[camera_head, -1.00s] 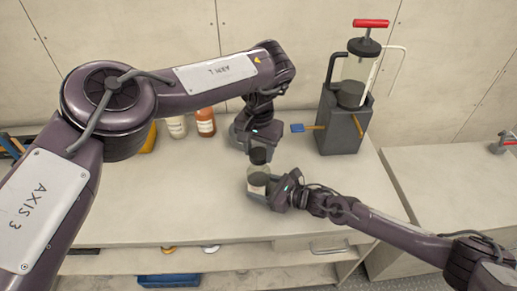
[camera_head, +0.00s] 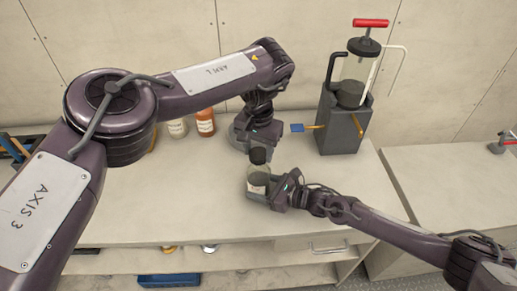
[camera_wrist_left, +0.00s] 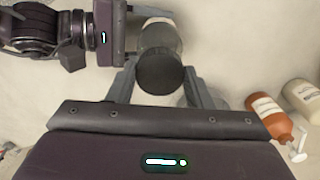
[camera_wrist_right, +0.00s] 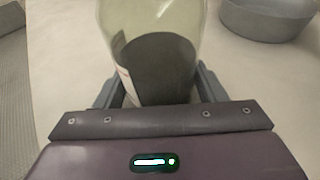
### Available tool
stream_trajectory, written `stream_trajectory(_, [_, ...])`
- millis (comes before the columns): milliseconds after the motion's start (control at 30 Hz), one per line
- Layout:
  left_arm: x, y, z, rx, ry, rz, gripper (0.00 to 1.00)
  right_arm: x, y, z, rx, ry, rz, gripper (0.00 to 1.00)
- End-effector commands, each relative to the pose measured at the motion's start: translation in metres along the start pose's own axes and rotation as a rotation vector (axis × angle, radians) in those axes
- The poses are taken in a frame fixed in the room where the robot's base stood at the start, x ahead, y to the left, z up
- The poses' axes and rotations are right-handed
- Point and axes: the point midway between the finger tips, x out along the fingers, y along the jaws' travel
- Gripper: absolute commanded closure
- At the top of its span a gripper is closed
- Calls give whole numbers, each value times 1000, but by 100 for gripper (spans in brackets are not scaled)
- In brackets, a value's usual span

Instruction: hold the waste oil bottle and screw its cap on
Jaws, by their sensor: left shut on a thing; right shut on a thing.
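The waste oil bottle (camera_head: 257,184) stands near the front edge of the bench, clear with dark oil and a pale label. My right gripper (camera_head: 272,190) is shut around its body from the right. In the right wrist view the bottle (camera_wrist_right: 155,60) sits upright between the fingers. The black cap (camera_head: 258,156) is at the bottle's mouth, and I cannot tell how far the threads are engaged. My left gripper (camera_head: 261,146) is shut on the cap from behind. In the left wrist view the cap (camera_wrist_left: 160,74) lies between its fingertips (camera_wrist_left: 160,82), covering the bottle's mouth.
A grey round pan (camera_head: 236,140) stands behind my left gripper. An orange-brown bottle (camera_head: 205,124) and a white bottle (camera_head: 177,128) stand to the left. A grey pump unit (camera_head: 342,125) with a red handle is at back right.

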Motion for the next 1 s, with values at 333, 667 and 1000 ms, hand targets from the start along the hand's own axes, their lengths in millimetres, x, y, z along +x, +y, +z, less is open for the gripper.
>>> stream_trajectory(333, [5,0,0,0,-1,0,78,0,0,0,0,0,0,54])
stream_trajectory(667, [9,0,0,0,0,0,78,0,0,0,0,0,0,54])
stream_trajectory(1000, [15,0,0,-1,-1,1,78,0,0,0,0,0,0,54])
